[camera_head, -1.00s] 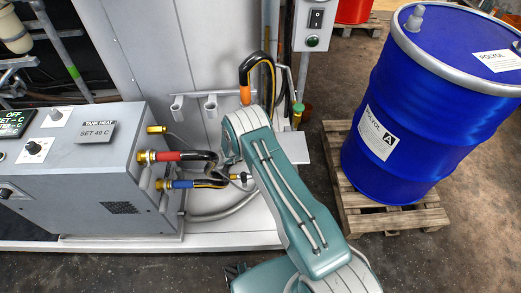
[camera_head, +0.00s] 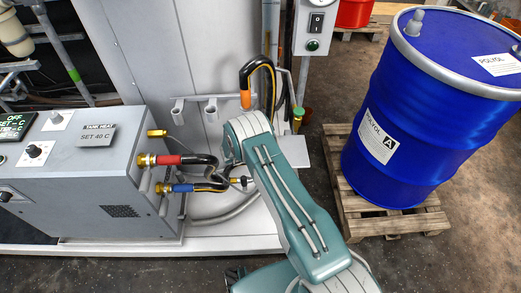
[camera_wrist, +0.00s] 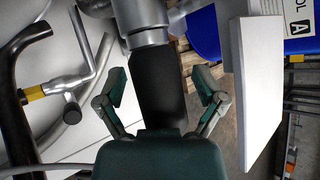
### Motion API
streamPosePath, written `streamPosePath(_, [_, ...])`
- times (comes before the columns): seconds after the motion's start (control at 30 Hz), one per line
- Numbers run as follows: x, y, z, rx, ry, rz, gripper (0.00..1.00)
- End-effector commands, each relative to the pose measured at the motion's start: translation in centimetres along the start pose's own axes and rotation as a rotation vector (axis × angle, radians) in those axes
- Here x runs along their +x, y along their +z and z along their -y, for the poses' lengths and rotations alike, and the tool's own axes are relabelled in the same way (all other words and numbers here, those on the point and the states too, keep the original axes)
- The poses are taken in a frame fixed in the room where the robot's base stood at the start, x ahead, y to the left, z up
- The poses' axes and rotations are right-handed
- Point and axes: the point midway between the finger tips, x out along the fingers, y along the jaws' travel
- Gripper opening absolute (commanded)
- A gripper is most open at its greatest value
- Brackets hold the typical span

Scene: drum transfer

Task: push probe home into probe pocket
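My gripper shows in the wrist view (camera_wrist: 160,98), its two dark green fingers spread wide apart. A dark block and a grey metal cylinder (camera_wrist: 150,32) lie between and beyond them; neither finger touches these. In the head view my forearm covers the gripper. I cannot pick out the probe or its pocket for certain. A small brass fitting (camera_head: 157,134) sticks out near the top of the grey heater unit (camera_head: 85,185), above the red-collared hose (camera_head: 168,160) and the blue-collared hose (camera_head: 182,188).
A blue drum (camera_head: 425,110) stands on a wooden pallet (camera_head: 390,218) at the right. A black hose with an orange collar (camera_head: 246,99) arches beside the grey cabinet (camera_head: 150,50). A white slab (camera_wrist: 262,90) stands close right of my gripper. Dark floor is open at the front.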

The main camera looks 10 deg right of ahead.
Motion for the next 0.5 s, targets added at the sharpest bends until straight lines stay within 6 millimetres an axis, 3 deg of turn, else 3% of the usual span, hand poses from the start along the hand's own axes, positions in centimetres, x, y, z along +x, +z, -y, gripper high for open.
streamPosePath(0.3, [-0.3,0.0,0.0,0.0,0.001,0.0,0.89])
streamPosePath(0.5, [-3.3,0.1,-0.1,-0.002,0.001,0.002,0.89])
